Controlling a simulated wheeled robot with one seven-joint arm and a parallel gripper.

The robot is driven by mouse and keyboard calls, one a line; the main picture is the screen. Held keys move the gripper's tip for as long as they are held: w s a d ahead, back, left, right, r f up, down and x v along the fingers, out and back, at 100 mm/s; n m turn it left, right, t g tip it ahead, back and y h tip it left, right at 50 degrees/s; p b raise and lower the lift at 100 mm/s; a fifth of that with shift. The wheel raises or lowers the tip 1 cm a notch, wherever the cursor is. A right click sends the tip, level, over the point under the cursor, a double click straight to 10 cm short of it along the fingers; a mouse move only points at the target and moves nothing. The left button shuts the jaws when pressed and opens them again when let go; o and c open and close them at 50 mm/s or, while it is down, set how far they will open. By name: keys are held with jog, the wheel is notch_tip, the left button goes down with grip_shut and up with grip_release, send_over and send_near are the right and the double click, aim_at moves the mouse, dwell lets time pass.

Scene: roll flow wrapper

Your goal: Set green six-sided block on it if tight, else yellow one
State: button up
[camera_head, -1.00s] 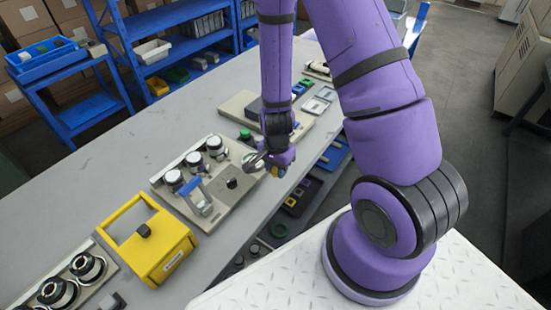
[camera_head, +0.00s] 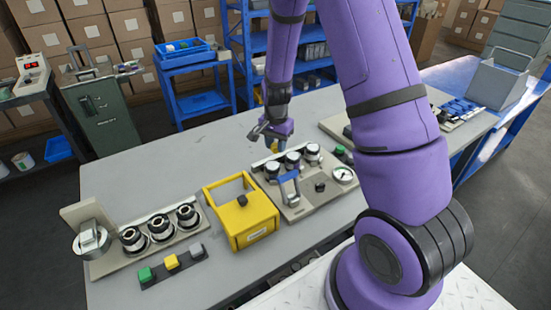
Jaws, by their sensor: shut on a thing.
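My gripper (camera_head: 274,147) points down above the back of the grey machine plate (camera_head: 320,205). The plate bears three white-topped rollers (camera_head: 293,161), a blue handle (camera_head: 289,186), a round dial (camera_head: 343,174) and a black knob (camera_head: 320,187). The dial's reading is too small to make out. At the front left, a green block (camera_head: 145,274), a yellow block (camera_head: 172,262) and a grey block (camera_head: 197,250) sit on a dark strip.
A yellow open-framed box (camera_head: 240,220) stands left of the plate. Farther left, another plate holds several dark rollers (camera_head: 160,228) and a metal disc (camera_head: 91,240). The grey table (camera_head: 130,180) is bare behind these. A green piece (camera_head: 340,150) lies near the dial.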

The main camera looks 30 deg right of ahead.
jog(key=shift+w+a+r, duration=0.15)
jog(key=shift+w+a, duration=0.2)
jog(key=shift+a, duration=0.05)
jog(key=shift+f, duration=3.3)
jog(key=o, duration=1)
jog(key=shift+c, duration=0.2)
jog(key=shift+r, duration=0.1)
